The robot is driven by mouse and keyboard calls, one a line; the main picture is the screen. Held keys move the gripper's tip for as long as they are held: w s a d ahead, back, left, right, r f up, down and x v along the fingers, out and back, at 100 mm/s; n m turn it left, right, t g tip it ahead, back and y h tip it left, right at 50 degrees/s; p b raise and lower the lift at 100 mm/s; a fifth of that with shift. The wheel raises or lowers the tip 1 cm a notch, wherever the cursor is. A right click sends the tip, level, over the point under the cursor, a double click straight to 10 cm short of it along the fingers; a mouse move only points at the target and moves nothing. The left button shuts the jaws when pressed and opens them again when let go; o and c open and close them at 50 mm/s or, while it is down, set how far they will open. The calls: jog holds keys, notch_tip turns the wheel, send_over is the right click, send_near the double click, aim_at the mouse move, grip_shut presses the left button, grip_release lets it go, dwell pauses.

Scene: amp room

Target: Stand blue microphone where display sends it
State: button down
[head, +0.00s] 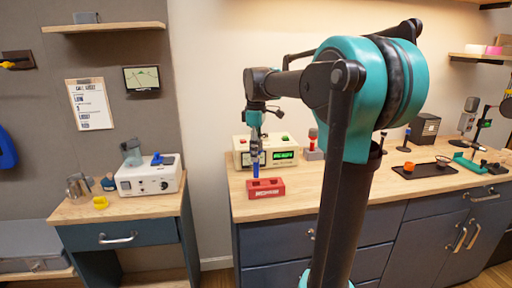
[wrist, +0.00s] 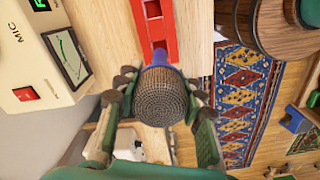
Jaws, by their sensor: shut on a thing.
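My gripper (head: 257,137) is above the left end of the right-hand counter, shut on the blue microphone (head: 256,160). The microphone is about upright, blue handle down. In the wrist view its round grey mesh head (wrist: 160,96) sits between my fingers, with a little blue handle showing beyond. A red rack (head: 265,190) with square sockets lies just below; it also shows in the wrist view (wrist: 172,40). I cannot tell whether the handle's lower end is inside a socket. A cream box with a lit green display (head: 285,155) stands behind; its text is too small to read.
A red-topped microphone (head: 313,136) stands on a grey base right of the cream box. A dark tray (head: 425,170) lies further right. The side table at left holds a white device (head: 149,177). A wall screen (head: 141,78) shows a green curve. Counter around the rack's front is clear.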

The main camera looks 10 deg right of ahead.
aim_at(256, 177)
jog(key=shift+f, duration=3.15)
jog(key=c, duration=0.9)
grip_release()
jog(key=shift+o, duration=0.2)
jog(key=shift+r, duration=0.1)
notch_tip(256, 177, up, 12)
jog(key=shift+f, duration=0.1)
